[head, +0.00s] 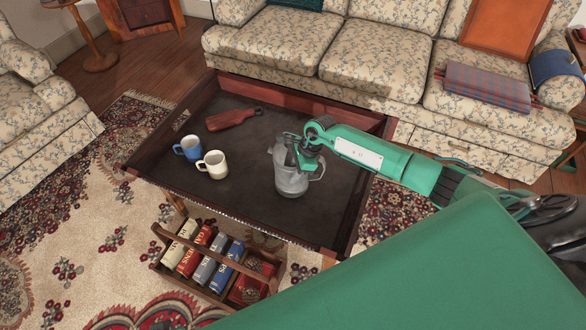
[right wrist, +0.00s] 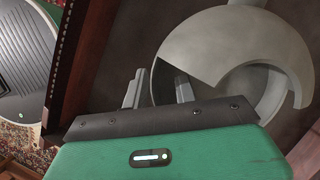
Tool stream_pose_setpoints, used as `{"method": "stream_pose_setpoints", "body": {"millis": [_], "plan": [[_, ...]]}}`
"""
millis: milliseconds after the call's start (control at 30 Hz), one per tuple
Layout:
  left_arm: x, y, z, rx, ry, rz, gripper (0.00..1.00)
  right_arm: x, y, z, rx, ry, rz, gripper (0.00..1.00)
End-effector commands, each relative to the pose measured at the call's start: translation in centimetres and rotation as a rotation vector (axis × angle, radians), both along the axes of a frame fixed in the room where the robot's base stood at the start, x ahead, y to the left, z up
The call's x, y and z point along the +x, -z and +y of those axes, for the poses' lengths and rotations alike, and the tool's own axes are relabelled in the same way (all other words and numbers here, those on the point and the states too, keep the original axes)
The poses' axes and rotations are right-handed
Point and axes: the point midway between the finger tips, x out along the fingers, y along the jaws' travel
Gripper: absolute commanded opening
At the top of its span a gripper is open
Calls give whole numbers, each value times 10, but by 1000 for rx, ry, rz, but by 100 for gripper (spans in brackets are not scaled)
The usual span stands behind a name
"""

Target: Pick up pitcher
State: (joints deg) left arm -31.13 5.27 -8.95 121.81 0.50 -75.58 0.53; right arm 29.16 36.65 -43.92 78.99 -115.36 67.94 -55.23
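The pitcher (head: 290,182) is grey and stands upright on the dark top of the coffee table (head: 240,190), right of the mugs. My right gripper (head: 304,158) reaches in from the right, over the pitcher's top. In the right wrist view, the pitcher (right wrist: 205,52) fills the upper right with its round opening showing. My left gripper is not in view.
A blue mug (head: 188,148) and a cream mug (head: 213,164) stand left of the pitcher. A reddish-brown paddle-shaped object (head: 232,118) lies behind them. A raised wooden rim (head: 330,108) edges the table. A book caddy (head: 207,290) sits in front; a floral sofa (head: 375,60) stands behind.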

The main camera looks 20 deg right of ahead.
Motion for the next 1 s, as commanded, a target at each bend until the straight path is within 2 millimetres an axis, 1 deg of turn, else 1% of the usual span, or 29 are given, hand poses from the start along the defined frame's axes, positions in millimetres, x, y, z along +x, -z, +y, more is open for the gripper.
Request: {"method": "stream_pose_setpoints", "body": {"millis": [67, 100, 233, 1000], "plan": [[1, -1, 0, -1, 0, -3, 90, 0, 0, 0, 0, 0, 0, 28], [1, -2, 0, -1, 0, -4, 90, 0, 0, 0, 0, 0, 0, 26], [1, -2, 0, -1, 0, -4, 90, 0, 0, 0, 0, 0, 0, 1], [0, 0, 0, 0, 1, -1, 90, -1, 0, 1, 1, -1, 2, 0]]}}
